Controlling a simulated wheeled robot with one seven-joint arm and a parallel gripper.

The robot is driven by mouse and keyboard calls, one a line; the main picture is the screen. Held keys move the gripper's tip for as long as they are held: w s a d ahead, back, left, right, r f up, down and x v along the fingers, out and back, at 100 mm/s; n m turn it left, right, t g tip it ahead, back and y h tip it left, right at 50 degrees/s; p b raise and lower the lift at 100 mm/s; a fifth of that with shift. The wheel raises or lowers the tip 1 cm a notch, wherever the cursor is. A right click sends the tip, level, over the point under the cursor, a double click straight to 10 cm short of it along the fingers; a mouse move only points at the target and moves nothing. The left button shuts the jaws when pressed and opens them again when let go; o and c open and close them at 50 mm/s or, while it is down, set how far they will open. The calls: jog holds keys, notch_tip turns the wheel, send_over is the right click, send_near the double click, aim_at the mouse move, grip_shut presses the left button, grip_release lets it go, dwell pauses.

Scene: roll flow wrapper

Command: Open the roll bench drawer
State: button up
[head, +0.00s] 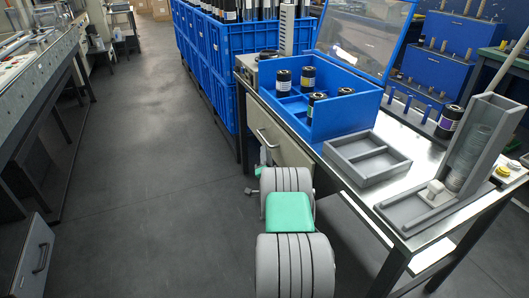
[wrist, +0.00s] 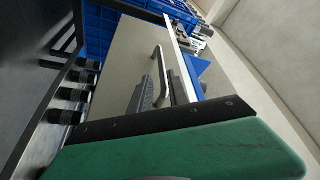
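The roll bench (head: 365,188) is a metal-topped table at the right in the head view. Its beige drawer front (head: 283,150) is under the top, below the blue bin, and looks closed. The drawer handle (head: 266,138) is a bar on that front. In the wrist view the drawer front (wrist: 122,62) appears turned sideways, with the handle (wrist: 158,62) running up the picture. My gripper (wrist: 160,92) is open, its dark fingers apart on either side of the handle's lower part in the picture. Contact cannot be told. In the head view my arm mostly hides the gripper.
A blue divided bin (head: 345,118) with several black rolls and a grey tray (head: 367,160) stand on the bench. Blue crates (head: 215,50) stand behind it. A grey cabinet (head: 32,262) is at the lower left. The floor (head: 150,170) on the left is clear.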

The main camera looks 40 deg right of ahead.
aim_at(264, 138)
jog(key=b+x, duration=0.2)
jog(key=x, duration=0.5)
jog(key=shift+w+d+r, duration=0.1)
jog(key=shift+w, duration=0.1)
jog(key=shift+w+d+r, duration=0.15)
jog(key=shift+c, duration=0.4)
grip_shut()
dwell(0.7)
